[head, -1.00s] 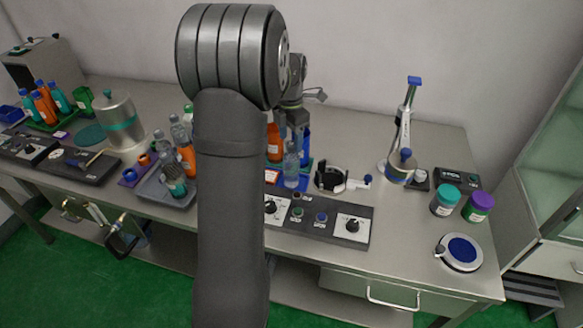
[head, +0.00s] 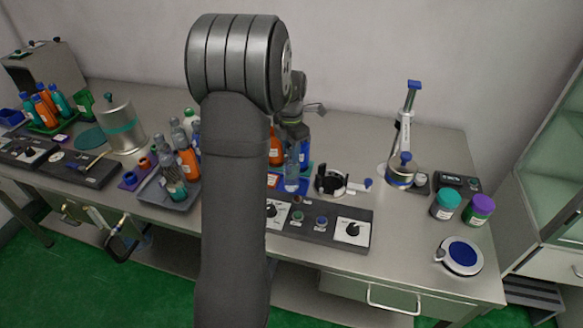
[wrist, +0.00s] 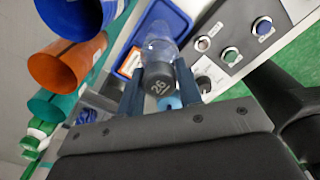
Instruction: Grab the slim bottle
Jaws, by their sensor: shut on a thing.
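A slim clear bottle (wrist: 160,50) with a dark cap marked 26 shows in the wrist view between the two blue fingers of my gripper (wrist: 159,90). My gripper is shut on it near the cap end. In the head view the clear lower part of the bottle (head: 291,180) shows at the front of the middle of the bench, beside the control panel. My gripper (head: 295,153) is at its top there, partly hidden by my own arm.
Orange bottles (head: 275,150) stand close behind and to the left. A grey tray (head: 180,203) with several bottles is left of my arm. A control panel (head: 335,228) lies in front, and a black clamp holder (head: 331,180) stands to the right.

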